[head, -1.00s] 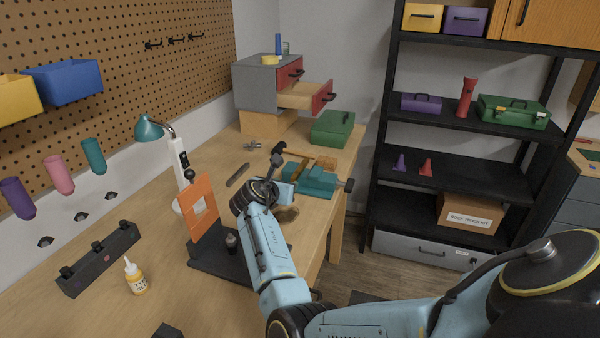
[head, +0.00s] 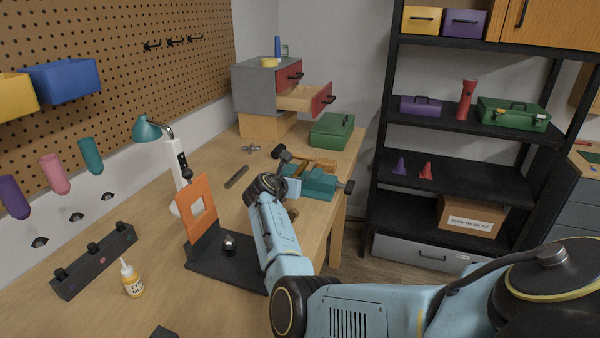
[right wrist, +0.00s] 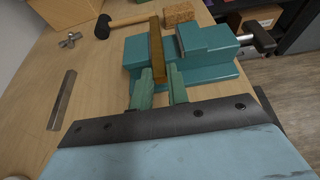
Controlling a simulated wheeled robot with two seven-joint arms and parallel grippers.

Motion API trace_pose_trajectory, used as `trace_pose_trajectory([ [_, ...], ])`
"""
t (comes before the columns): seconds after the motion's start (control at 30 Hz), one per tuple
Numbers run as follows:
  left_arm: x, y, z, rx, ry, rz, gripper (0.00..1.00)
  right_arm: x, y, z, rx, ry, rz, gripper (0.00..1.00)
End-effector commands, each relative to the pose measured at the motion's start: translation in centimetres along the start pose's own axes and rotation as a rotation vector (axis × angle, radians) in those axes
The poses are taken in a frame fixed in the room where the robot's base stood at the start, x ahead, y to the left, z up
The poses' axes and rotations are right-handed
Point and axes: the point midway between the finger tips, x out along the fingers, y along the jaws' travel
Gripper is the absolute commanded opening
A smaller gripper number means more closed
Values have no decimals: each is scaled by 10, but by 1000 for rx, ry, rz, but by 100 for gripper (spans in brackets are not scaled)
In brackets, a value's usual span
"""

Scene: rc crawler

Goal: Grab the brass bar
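The brass bar (right wrist: 156,50) stands out from the teal vise (right wrist: 203,66) in the right wrist view, against the jaws. In the head view the vise (head: 319,184) is on the bench, and the bar is a small strip partly hidden by my arm. My right gripper (right wrist: 160,86) is open. Its two green fingers reach toward the vise, with the bar's near end between or just ahead of their tips. I cannot tell whether they touch it. My left gripper is not in view.
A hammer (right wrist: 126,21) and a cork-like block (right wrist: 179,13) lie beyond the vise. A flat metal strip (right wrist: 62,98) lies to its left. An orange upright panel on a black base (head: 216,258) stands near my right forearm. A green toolbox (head: 332,131) sits behind the vise.

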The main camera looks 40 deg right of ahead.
Motion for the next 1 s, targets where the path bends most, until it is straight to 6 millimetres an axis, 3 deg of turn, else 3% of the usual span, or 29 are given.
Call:
trace_pose_trajectory([
  [0.03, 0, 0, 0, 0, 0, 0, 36, 0, 0, 0, 0, 0, 0, 10],
  [0.1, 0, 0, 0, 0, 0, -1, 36, 0, 0, 0, 0, 0, 0, 0],
  [0.47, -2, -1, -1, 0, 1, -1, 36, -2, 0, 5, 1, -2, 0, 0],
  [0.8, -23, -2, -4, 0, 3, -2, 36, -27, 0, 65, 4, -5, 1, 0],
  [1.0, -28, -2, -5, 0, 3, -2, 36, -36, 0, 89, 1, -3, 0, 0],
])
